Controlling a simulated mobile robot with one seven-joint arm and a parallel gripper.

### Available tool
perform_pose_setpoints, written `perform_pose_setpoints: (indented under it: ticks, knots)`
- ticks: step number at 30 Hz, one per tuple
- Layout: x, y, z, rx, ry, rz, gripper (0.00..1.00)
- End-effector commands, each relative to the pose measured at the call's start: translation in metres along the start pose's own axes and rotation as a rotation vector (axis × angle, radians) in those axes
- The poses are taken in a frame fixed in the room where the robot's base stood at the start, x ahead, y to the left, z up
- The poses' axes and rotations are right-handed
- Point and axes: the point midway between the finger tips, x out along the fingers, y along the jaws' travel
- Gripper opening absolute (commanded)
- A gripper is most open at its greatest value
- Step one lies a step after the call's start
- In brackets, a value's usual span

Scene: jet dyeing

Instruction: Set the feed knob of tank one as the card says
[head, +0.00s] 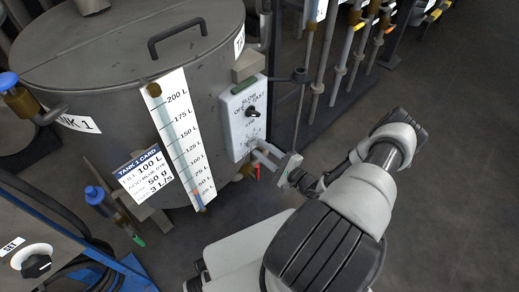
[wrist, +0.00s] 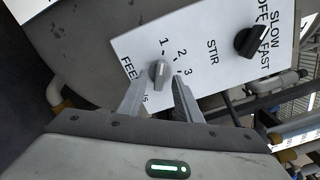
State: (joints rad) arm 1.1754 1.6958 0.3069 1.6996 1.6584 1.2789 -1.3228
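The tank 1 card (head: 146,176) hangs on the front of tank one (head: 110,110); it reads 100 L, 50 g and 3 L/s. The white control panel (head: 238,122) is on the tank's right side. In the wrist view, the grey feed knob (wrist: 160,74) sits beside the marks 1, 2 and 3. Its pointed end seems to face up towards 1, but the exact setting is hard to read. My gripper (wrist: 160,88) is open, with one finger on each side of the knob and gaps showing. In the head view, my gripper (head: 263,153) is at the panel's lower end.
The black stir knob (wrist: 252,41), marked OFF, SLOW and FAST, is on the same panel. A level gauge (head: 180,140) runs down the tank front. Pipes (head: 340,70) stand behind to the right. The floor (head: 460,150) at the right is clear.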

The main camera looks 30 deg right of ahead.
Motion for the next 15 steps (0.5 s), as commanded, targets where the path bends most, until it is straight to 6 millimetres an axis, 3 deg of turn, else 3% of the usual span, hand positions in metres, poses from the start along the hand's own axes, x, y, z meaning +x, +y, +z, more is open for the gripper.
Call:
perform_pose_setpoints:
  ticks: [6, 14, 15]
  knots:
    - [0.016, 0.0, 0.0, 0.0, 0.0, 0.0, 0.31]
    - [0.017, 0.0, 0.0, 0.001, 0.0, 0.0, 0.31]
    - [0.017, 0.0, 0.0, 0.001, 0.0, 0.0, 0.26]
